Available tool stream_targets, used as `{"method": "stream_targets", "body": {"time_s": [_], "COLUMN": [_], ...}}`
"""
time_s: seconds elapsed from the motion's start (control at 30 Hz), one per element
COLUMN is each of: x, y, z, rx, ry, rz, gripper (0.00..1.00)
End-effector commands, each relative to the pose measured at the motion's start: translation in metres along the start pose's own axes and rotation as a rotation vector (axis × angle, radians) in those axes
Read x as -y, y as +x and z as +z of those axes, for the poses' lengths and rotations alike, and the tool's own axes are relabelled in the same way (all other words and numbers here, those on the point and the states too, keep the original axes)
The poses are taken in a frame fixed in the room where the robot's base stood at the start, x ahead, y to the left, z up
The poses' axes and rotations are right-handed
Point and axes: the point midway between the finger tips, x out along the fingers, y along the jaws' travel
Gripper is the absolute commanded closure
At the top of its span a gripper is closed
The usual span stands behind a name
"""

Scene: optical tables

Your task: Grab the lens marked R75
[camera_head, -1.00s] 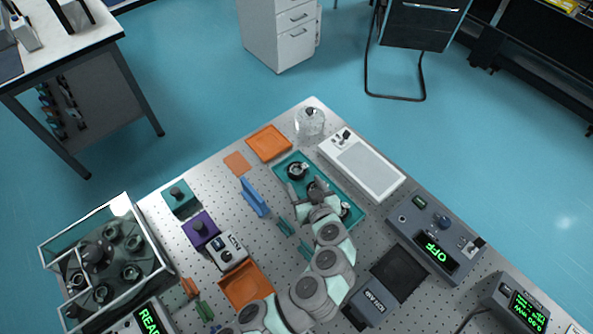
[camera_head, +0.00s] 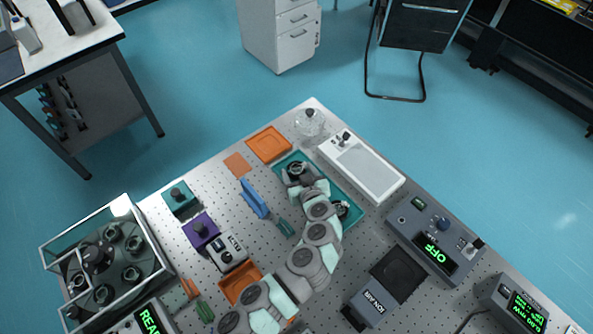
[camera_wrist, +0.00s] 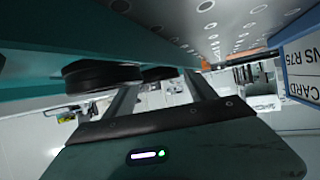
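The teal tray (camera_head: 352,211) lies on the far part of the optical table and holds dark round lenses. One lens (camera_head: 298,167) is at its far left end, partly hidden by my gripper (camera_head: 297,178). Another lens (camera_head: 341,208) shows beside my arm at the tray's near right. In the wrist view, two black round rims (camera_wrist: 100,75) (camera_wrist: 158,73) show near the fingers of my gripper (camera_wrist: 160,90). The fingers are apart, with no lens clearly held. A blue-edged card (camera_wrist: 302,65) at the right reads partly "NS R75". No lens marking is legible.
A blue upright holder (camera_head: 253,198) stands left of the tray. An orange tray (camera_head: 269,144), a glass-domed item (camera_head: 310,122) and a white-topped device (camera_head: 361,166) stand around the far end. A grey "OFF" controller (camera_head: 436,241) is at the right.

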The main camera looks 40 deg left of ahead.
Motion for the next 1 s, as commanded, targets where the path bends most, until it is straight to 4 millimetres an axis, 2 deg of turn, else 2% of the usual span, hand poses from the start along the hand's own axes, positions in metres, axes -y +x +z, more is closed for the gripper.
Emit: {"method": "stream_targets", "body": {"time_s": [0.07,0.77,1.0], "x": [0.0013,0.0019,0.0020], "y": [0.0007,0.0009,0.0009], "z": [0.0042,0.0075,0.0078], "rx": [0.008,0.014,0.014], "ry": [0.000,0.000,0.000], "rz": [-0.002,-0.003,-0.003], "gripper": [0.41,0.98,1.00]}}
